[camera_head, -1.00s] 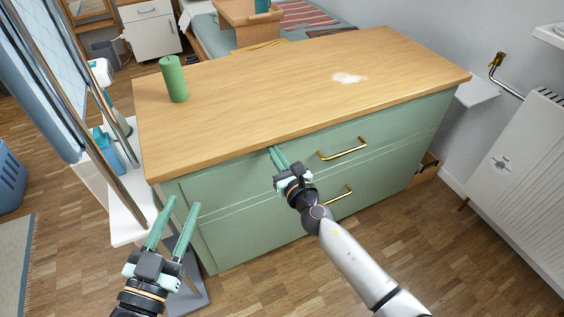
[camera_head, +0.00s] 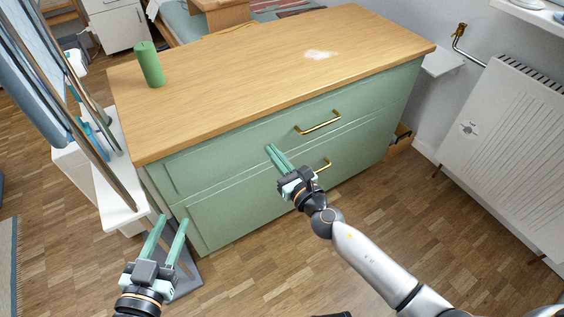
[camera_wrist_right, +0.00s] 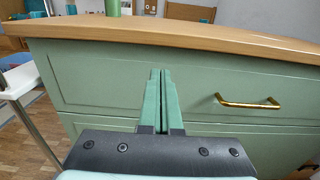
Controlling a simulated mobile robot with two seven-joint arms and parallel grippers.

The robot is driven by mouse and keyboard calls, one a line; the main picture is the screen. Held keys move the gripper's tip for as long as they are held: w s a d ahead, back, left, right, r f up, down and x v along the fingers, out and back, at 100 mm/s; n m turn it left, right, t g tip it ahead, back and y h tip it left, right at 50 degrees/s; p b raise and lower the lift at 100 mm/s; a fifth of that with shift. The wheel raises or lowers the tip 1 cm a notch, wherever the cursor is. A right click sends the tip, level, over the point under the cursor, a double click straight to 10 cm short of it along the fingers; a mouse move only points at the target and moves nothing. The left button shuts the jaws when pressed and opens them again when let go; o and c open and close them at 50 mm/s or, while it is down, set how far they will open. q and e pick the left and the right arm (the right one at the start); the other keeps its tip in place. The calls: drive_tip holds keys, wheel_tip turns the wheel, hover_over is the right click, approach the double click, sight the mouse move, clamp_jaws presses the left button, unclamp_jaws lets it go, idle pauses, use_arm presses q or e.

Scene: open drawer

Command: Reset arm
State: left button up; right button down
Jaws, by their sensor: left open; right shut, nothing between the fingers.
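My left gripper (camera_head: 166,240) is at the lower left of the head view, its two green fingers apart with nothing between them. My right gripper (camera_head: 275,152) is shut and empty, its fingers together in front of the green cabinet. In the right wrist view the shut fingers (camera_wrist_right: 160,98) point at the upper drawer front (camera_wrist_right: 110,75). They are left of the gold upper handle (camera_head: 318,124), apart from it; the handle also shows in the wrist view (camera_wrist_right: 247,102). Both drawers appear shut. Whether the right fingertips touch the cabinet, I cannot tell.
The wooden top (camera_head: 230,80) carries a green cylinder (camera_head: 149,64) at the left and a white patch (camera_head: 320,54). A lower gold handle (camera_head: 322,165) is partly behind my right gripper. A radiator (camera_head: 505,130) stands right. A white shelf (camera_head: 118,215) stands left. Floor in front is open.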

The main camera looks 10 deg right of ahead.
use_arm(q)
drive_tip(key=s+a+n+g+y+p, duration=0.2)
drive_tip(key=s+g+p, duration=0.4)
drive_tip(key=p, duration=1.6)
drive_tip(key=shift+s+r+g, duration=0.3)
drive_tip(key=shift+s, duration=1.15)
use_arm(e)
drive_tip(key=s+d+r+n+g+h, duration=0.1)
drive_tip(key=s+d+n+g, duration=0.1)
drive_tip(key=s+n, duration=0.6)
drive_tip(key=s+d+r+n+g+h, duration=0.1)
drive_tip(key=s+d+n+g, duration=0.2)
drive_tip(key=s+n, duration=0.6)
drive_tip(key=s+d+r+n+g+h, duration=0.1)
drive_tip(key=s+d+n+g, duration=0.1)
drive_tip(key=s+n, duration=0.7)
drive_tip(key=shift+d+r+n+g+h, duration=0.3)
drive_tip(key=shift+d+n, duration=0.5)
drive_tip(key=shift+n, duration=3.2)
use_arm(q)
drive_tip(key=shift+a, duration=0.1)
use_arm(e)
drive_tip(key=shift+f, duration=0.1)
